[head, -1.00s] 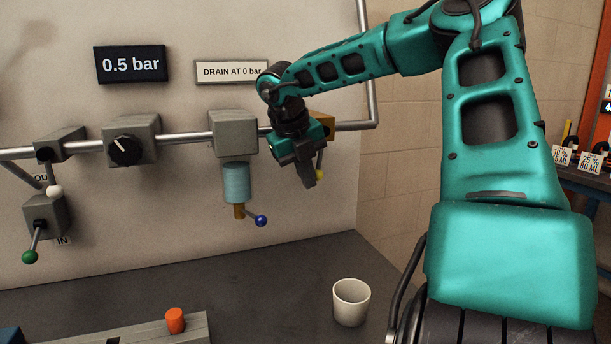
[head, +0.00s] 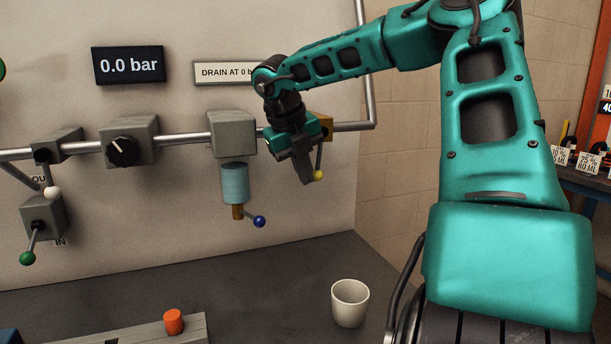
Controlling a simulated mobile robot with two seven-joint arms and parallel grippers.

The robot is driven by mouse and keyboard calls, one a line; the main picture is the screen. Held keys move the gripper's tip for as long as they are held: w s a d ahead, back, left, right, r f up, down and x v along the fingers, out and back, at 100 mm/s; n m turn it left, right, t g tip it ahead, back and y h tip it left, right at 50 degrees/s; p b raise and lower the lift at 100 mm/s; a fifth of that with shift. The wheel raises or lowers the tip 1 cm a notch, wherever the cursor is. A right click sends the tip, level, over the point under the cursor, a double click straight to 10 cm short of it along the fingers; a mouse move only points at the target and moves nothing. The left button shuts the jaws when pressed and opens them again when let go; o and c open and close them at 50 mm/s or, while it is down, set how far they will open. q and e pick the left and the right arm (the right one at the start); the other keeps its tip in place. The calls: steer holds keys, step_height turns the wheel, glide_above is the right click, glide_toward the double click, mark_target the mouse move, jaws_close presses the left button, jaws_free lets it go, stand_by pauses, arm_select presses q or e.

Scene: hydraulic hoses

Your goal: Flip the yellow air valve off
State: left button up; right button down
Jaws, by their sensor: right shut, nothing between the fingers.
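The yellow air valve (head: 323,124) sits on the pipe at the right end of the wall panel, partly hidden behind my right gripper. Its lever hangs down and ends in a yellow knob (head: 318,175). My right gripper (head: 306,180) is shut and empty, pointing down just left of the lever; I cannot tell whether it touches it. The pressure display (head: 128,65) reads 0.0 bar. My left gripper is not in view.
A bowl with a blue-knobbed drain lever (head: 259,221) hangs left of my gripper. A white cup (head: 349,303) stands on the dark bench (head: 270,275). A regulator knob (head: 124,150) and a green-knobbed lever (head: 27,258) are further left. An orange button (head: 173,321) is at the front.

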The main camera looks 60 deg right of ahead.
steer(key=p+v, duration=0.1)
steer(key=v, duration=1)
steer(key=shift+r, duration=0.25)
steer(key=shift+a, duration=0.2)
